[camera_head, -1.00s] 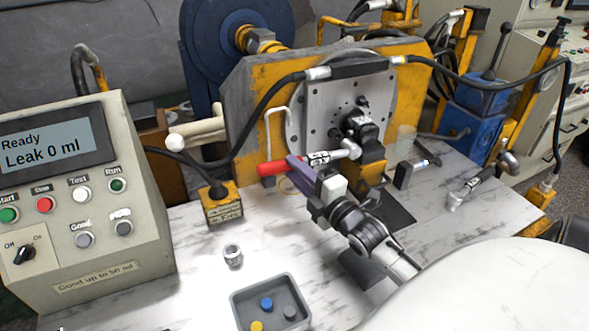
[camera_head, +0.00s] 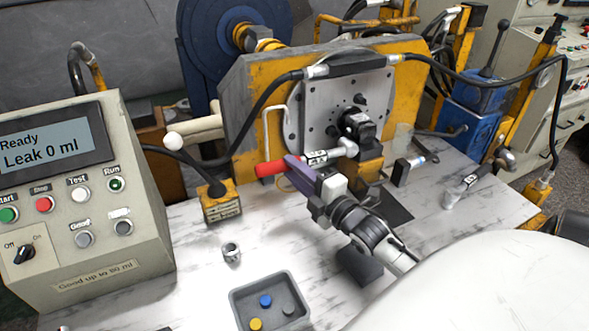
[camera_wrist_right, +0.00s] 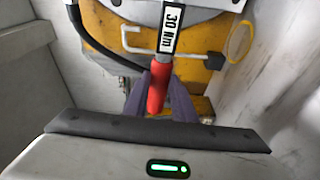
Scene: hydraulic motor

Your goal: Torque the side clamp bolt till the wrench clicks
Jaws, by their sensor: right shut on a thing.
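The torque wrench (camera_head: 316,157) has a red handle (camera_head: 270,168) and a label that reads 30 Nm in the right wrist view (camera_wrist_right: 172,30). My right gripper (camera_head: 298,170) is shut on the wrench near its red handle; its purple fingers also show in the right wrist view (camera_wrist_right: 160,85). The wrench's silver head (camera_head: 345,147) is at the lower front of the black hydraulic motor (camera_head: 357,124), which is on the grey round-holed plate (camera_head: 320,100). The side clamp bolt cannot be made out; the wrench head may cover it. My left gripper is not in view.
The control box (camera_head: 75,230) at left reads Ready, Leak 0 ml. A yellow block (camera_head: 220,203), a small metal cup (camera_head: 231,252) and a grey tray (camera_head: 270,320) with caps stand in front. Black hoses run across the yellow stand (camera_head: 250,115).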

